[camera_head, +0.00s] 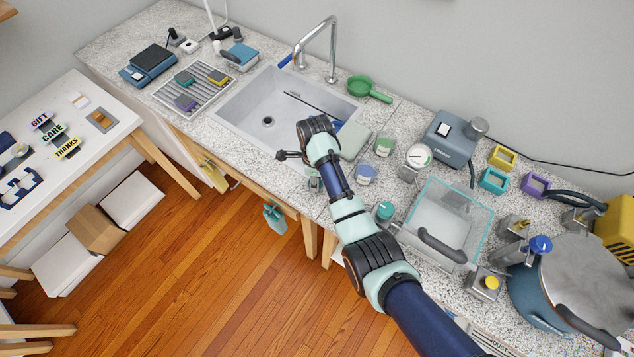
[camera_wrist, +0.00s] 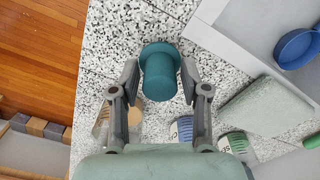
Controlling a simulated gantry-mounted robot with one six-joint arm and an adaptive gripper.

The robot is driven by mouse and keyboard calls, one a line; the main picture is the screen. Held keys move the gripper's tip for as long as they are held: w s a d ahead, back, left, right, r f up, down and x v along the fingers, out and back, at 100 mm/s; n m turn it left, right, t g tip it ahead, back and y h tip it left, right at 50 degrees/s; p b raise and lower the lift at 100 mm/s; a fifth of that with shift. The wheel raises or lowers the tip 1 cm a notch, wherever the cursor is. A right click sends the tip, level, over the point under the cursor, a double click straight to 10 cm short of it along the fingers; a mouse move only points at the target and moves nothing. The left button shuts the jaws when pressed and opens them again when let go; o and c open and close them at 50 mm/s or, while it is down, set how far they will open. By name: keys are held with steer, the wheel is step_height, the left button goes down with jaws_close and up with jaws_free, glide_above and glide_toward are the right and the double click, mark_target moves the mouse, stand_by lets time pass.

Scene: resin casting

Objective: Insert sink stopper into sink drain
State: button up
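The teal sink stopper (camera_wrist: 160,76) shows in the wrist view, with a wide rim at its far end and a thick round body toward the camera. It is between the two fingers of my gripper (camera_wrist: 160,82). The fingers lie very close on both sides; whether they press on it is unclear, as is whether its rim touches the counter. In the head view my gripper (camera_head: 290,156) is low over the counter in front of the sink; the stopper does not show clearly there. The sink drain (camera_head: 267,121) is uncovered in the basin floor, left of my gripper.
The sink (camera_head: 236,118) has a raised rim and a faucet (camera_head: 333,50) behind it. A clear tank (camera_head: 447,220) stands further right. The basin's left part is clear.

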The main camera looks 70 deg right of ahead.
steer(key=c, duration=0.8)
step_height(320, 180, up, 5)
steer(key=p, duration=0.5)
steer(key=shift+r+p, duration=0.15)
steer(key=shift+p, duration=0.15)
jaws_close()
